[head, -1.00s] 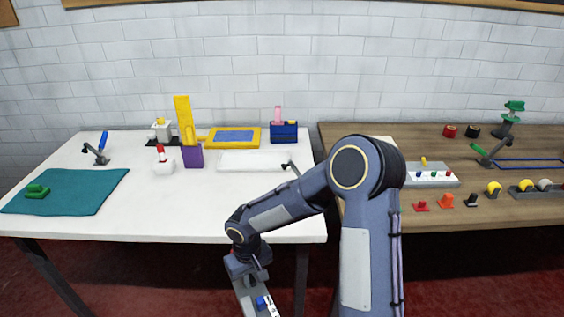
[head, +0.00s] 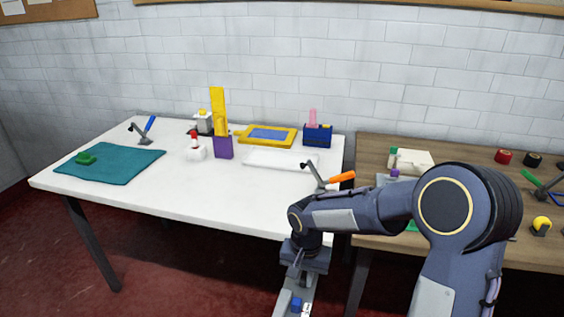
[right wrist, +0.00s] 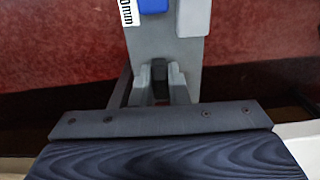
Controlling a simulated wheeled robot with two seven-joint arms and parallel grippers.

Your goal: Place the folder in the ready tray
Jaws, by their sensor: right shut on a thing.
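The folder (head: 294,302) is a long grey piece with a blue block and a white label. In the head view its lower end is cut off by the frame. My right gripper (head: 303,268) is shut on its upper end and holds it in front of the white table's near edge. The folder (right wrist: 190,60) also shows in the right wrist view, between the fingers (right wrist: 160,85), with red floor behind. A flat white tray (head: 281,159) and a yellow-framed tray with a blue inside (head: 267,134) lie on the white table. I cannot tell which is the ready tray. My left gripper is out of view.
The white table (head: 200,190) has a clear front strip. A teal mat (head: 110,166), a purple and yellow holder (head: 222,147), a blue box (head: 317,135) and an orange-handled lever clamp (head: 340,177) stand on it. A wooden bench (head: 380,150) stands at the right.

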